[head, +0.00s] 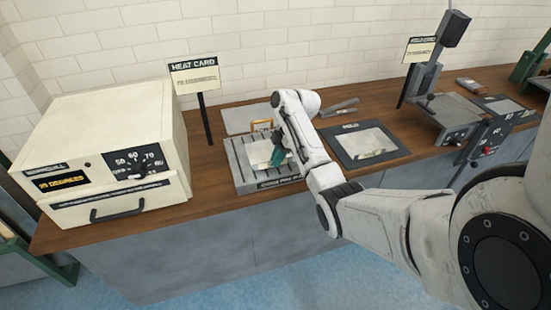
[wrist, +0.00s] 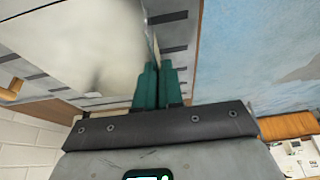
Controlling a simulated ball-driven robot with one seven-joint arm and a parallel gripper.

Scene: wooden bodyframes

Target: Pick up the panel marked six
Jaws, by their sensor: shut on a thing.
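A pale panel (head: 259,153) is at the grey slatted rack (head: 243,183) on the wooden bench. My gripper (head: 278,156), with green fingers, is at the panel's right side, low over the rack. In the wrist view the fingers (wrist: 158,86) are closed together on the panel's thin edge, and the panel's pale face (wrist: 85,45) fills the upper left. I cannot read a number on the panel. Whether it still touches the rack is unclear. My arm hides the rack's right part.
A cream oven (head: 110,150) with a dial stands at left. A heat card sign (head: 195,75) stands behind the rack. A dark-framed mold plate (head: 365,145) lies right of the rack. A grey clamp-like machine (head: 440,105) stands farther right. Some bench is bare between them.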

